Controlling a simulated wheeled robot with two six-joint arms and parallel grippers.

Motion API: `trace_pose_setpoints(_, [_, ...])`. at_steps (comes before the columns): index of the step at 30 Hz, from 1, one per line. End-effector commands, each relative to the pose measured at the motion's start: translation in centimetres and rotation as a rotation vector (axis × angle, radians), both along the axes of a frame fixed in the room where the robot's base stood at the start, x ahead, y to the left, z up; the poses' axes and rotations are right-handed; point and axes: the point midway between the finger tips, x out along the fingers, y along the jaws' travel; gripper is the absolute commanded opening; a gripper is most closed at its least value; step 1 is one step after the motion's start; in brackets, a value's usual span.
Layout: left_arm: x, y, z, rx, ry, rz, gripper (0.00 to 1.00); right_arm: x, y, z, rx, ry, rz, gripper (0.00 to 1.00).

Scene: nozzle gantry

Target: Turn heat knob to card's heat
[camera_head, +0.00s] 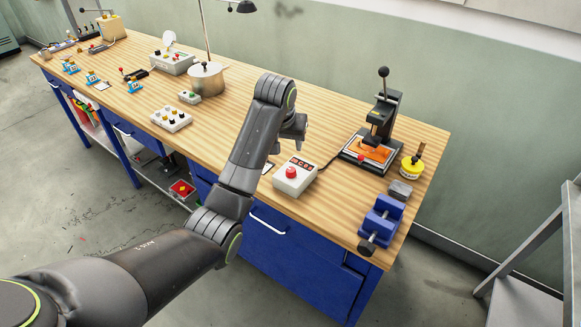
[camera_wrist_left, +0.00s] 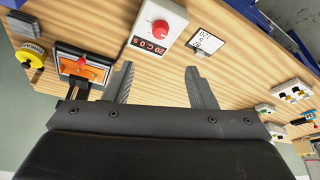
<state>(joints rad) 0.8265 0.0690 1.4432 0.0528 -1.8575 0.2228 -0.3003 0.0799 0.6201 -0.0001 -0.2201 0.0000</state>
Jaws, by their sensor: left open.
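The heat knob (camera_head: 291,172) is a round red knob on a white control box (camera_head: 296,185) on the bench. In the wrist view the red knob (camera_wrist_left: 160,26) is at the top, above a dark display (camera_wrist_left: 148,46) with red characters. A white card (camera_wrist_left: 208,41) with dark print, upside down, lies beside the box; its writing is too small to read surely. In the head view my arm mostly hides the card (camera_head: 268,167). My left gripper (camera_wrist_left: 159,76) is open and empty, apart from the knob and box. In the head view the gripper (camera_head: 299,140) is behind the box.
A heat press (camera_head: 381,125) with an orange piece stands right of the box, joined by a cable. A yellow roll (camera_head: 412,167) and a blue vise (camera_head: 381,222) are at the right end. A pot (camera_head: 206,80) and a button panel (camera_head: 171,118) stand left.

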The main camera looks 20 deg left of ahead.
Motion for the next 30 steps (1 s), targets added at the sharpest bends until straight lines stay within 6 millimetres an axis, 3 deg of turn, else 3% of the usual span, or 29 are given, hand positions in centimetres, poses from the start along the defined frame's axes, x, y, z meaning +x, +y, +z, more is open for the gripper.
trace_pose_setpoints(12, [2.8, 0.1, -7.1, 0.001, 0.004, -0.001, 0.51, 0.0, 0.1, 1.3, 0.001, 0.0, 0.0, 0.36])
trace_pose_setpoints(24, [4.9, 0.2, -12.3, 0.001, 0.002, -0.001, 0.51, 0.0, 0.1, 1.6, 0.001, 0.0, 0.0, 0.36])
trace_pose_setpoints(30, [5.6, 0.2, -14.0, 0.001, 0.002, -0.001, 0.51, 0.0, 0.1, 1.3, 0.001, -0.001, 0.0, 0.36])
